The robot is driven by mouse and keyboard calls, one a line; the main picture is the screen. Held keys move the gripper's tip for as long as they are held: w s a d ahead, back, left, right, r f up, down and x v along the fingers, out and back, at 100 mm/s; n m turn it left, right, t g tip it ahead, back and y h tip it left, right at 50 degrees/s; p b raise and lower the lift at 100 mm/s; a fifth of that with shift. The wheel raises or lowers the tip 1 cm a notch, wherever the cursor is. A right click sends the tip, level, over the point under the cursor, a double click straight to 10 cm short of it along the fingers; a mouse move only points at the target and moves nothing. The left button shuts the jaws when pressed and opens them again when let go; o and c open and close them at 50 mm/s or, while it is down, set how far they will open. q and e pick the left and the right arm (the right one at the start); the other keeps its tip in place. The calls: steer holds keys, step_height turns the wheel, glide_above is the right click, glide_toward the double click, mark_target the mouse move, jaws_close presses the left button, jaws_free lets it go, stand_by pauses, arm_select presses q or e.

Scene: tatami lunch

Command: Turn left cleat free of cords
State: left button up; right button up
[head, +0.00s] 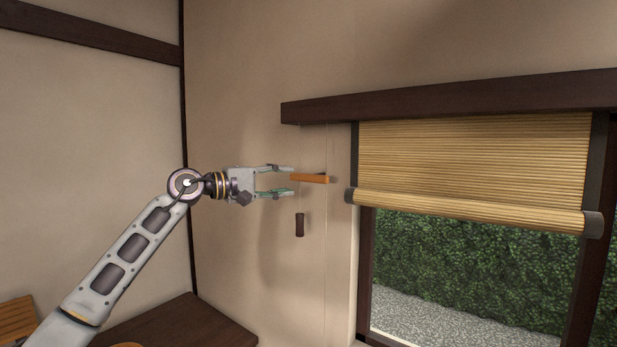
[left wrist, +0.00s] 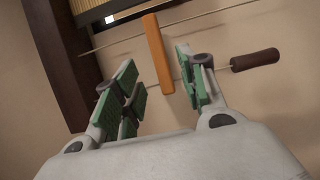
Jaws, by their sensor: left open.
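The left cleat is an orange-brown wooden bar (head: 314,178) on the wall left of the window. It also shows in the left wrist view (left wrist: 154,42), with its lower part between my fingers. My left gripper (head: 291,180) is open, its fingers pointing right at the cleat, one above and one below it in the head view. In the left wrist view my gripper (left wrist: 160,66) has a gap on both sides of the bar. Thin cords (left wrist: 115,40) run along the wall near the cleat; whether they touch it I cannot tell. My right gripper is out of view.
A dark cord pull (head: 300,225) hangs below the cleat; in the left wrist view the pull (left wrist: 255,60) is right of my fingers. A partly lowered bamboo blind (head: 475,160) covers the upper window under a dark beam (head: 450,97). A dark wooden table (head: 190,325) stands below.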

mark_target(305, 178)
arm_select(q)
steer(key=p+x, duration=0.1)
steer(key=x, duration=0.4)
steer(key=shift+w+d+r, duration=0.1)
steer(key=shift+d, duration=0.2)
steer(key=shift+w+d+p, duration=0.4)
steer(key=shift+d+p, duration=0.05)
steer(key=shift+d, duration=0.15)
steer(key=shift+x, duration=0.75)
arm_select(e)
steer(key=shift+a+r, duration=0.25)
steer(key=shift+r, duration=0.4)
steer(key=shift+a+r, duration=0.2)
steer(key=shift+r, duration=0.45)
arm_select(q)
steer(key=c, duration=0.9)
jaws_close()
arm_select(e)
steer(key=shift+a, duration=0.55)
